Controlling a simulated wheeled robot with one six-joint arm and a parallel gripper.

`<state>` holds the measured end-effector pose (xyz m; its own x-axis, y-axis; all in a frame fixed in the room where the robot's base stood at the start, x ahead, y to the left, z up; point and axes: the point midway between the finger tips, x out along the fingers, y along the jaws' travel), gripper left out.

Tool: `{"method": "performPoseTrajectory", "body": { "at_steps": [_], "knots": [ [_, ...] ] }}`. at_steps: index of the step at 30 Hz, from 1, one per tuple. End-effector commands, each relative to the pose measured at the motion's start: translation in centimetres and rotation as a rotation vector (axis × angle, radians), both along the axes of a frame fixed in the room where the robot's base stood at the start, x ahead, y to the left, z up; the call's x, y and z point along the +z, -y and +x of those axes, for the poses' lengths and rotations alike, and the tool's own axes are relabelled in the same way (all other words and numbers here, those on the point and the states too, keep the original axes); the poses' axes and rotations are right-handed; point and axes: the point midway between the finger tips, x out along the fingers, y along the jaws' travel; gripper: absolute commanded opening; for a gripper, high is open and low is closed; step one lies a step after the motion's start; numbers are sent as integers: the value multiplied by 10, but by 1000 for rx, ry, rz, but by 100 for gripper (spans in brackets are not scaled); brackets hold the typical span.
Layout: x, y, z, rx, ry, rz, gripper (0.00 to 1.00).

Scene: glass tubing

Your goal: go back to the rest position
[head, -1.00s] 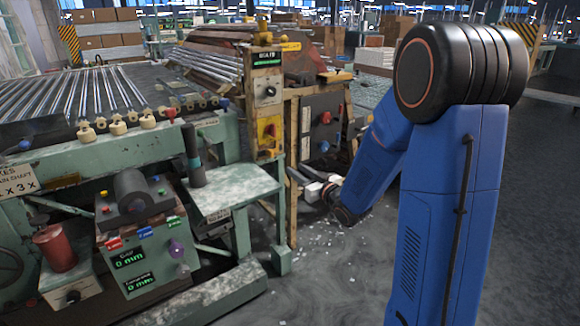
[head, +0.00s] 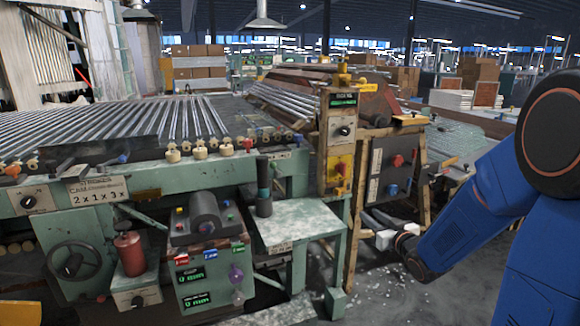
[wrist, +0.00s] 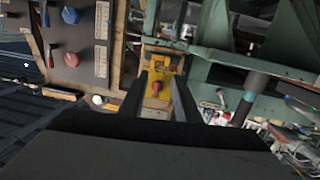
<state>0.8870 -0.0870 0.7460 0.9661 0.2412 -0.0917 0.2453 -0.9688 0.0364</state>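My blue arm fills the right of the head view, bent at its black joint, with its lower part reaching down and left. My gripper is small and low there, close to the wooden-framed control cabinet, and its fingertips are hard to make out. In the wrist view my gripper (wrist: 168,100) shows two dark fingers standing apart with nothing held between them. Beyond the gap is a yellow switch panel (wrist: 162,85) with a red knob. The same yellow panel (head: 340,172) shows on the post in the head view.
A green machine with glass tubes on rollers (head: 190,120) stands at left. A small green side table (head: 300,222) and a control box (head: 208,275) with displays are in front. The grey cabinet (head: 390,168) has a red knob. Open floor with white bits lies below the arm.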

Motion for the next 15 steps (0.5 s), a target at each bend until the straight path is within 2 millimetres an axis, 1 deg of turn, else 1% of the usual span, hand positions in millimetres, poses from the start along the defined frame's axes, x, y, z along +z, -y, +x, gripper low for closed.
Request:
{"method": "performPoseTrajectory", "body": {
  "at_steps": [1,5,8,11,15],
  "knots": [
    [7,2,-5,-22,-21,-21,30],
    [13,10,-21,-91,-109,-70,30],
    [18,16,-37,-141,-177,-98,30],
    [21,22,-57,-187,-250,-119,30],
    [25,27,-90,-241,-352,-139,30]
  ]
}}
